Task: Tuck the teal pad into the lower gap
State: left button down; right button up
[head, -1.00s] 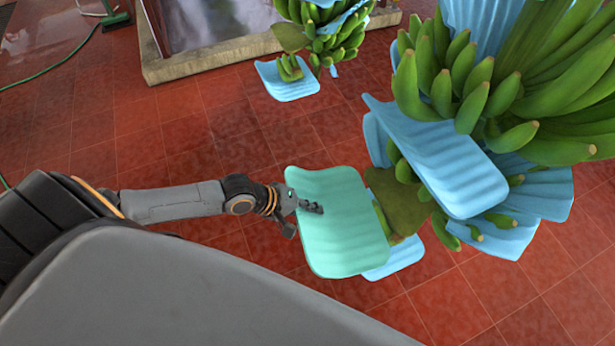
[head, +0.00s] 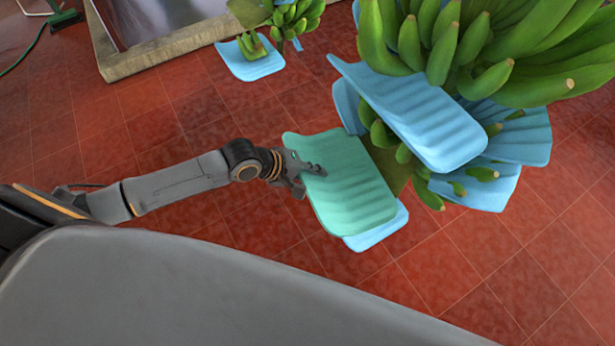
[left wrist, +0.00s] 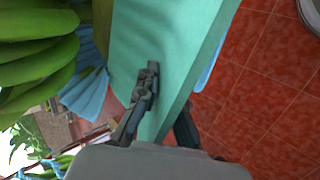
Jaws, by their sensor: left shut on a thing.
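The teal pad (head: 350,190) is a curved, ribbed sheet beside the lower left of the near banana stem (head: 480,50). My left gripper (head: 307,173) is shut on its left edge, one finger over its upper face. In the left wrist view the teal pad (left wrist: 165,60) runs away from the left gripper (left wrist: 165,105), with bananas to its left. In the head view the pad covers part of the lower bunch, so the lower gap is hidden and I cannot tell if the pad touches the fruit. My right gripper is not in view.
Blue pads sit between the bananas, one large (head: 420,115) above the teal pad and one (head: 378,228) partly beneath it. A second stem (head: 290,18) with a blue pad (head: 250,60) hangs farther back. A stone-edged basin (head: 170,45) stands behind. Red tiled floor is clear in front.

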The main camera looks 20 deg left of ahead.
aim_at(357, 158)
pick_arm(q)
jog(key=shift+w+d, duration=0.45)
jog(key=shift+w, duration=0.1)
jog(key=shift+w+d, duration=0.75)
jog(key=shift+w, duration=0.15)
jog(key=shift+w+d+f, duration=0.1)
jog(key=shift+w+d, duration=0.8)
jog(key=shift+w, duration=0.25)
jog(key=shift+w+d+f, duration=0.1)
jog(key=shift+w+d, duration=0.75)
jog(key=shift+w, duration=0.3)
jog(key=shift+w+d, duration=0.2)
jog(key=shift+w, duration=0.1)
jog(key=shift+d+r, duration=0.1)
jog(key=shift+r, duration=0.05)
jog(key=shift+w, duration=0.15)
jog(key=shift+f, duration=0.35)
